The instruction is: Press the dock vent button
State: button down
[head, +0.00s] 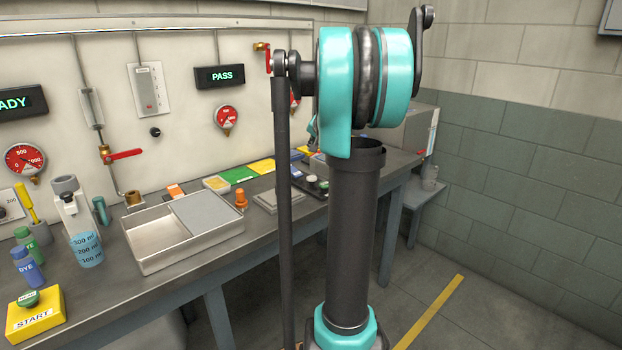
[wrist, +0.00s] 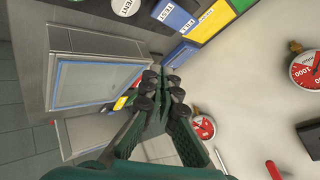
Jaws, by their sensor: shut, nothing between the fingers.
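A pale round button with dark lettering that reads VENT (wrist: 125,6) shows at the top edge of the wrist view, partly cut off by the frame. My gripper (wrist: 172,76) is in the middle of the wrist view, its dark green fingers closed together with nothing between them. In the picture it is below and right of the button, clearly apart from it.
A blue TEST panel (wrist: 176,16) lies beside the button. A grey boxy unit (wrist: 100,72) stands left of my gripper. The bench (head: 90,285) carries a metal tray (head: 152,237), a yellow START box (head: 36,316) and bottles. Gauges (head: 226,117) line the wall. Floor at right is open.

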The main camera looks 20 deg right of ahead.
aim_at(311, 176)
jog(key=shift+f, duration=4.4)
jog(key=shift+f, duration=0.1)
jog(key=shift+f, duration=0.3)
jog(key=shift+f, duration=0.65)
jog(key=shift+r, duration=1.05)
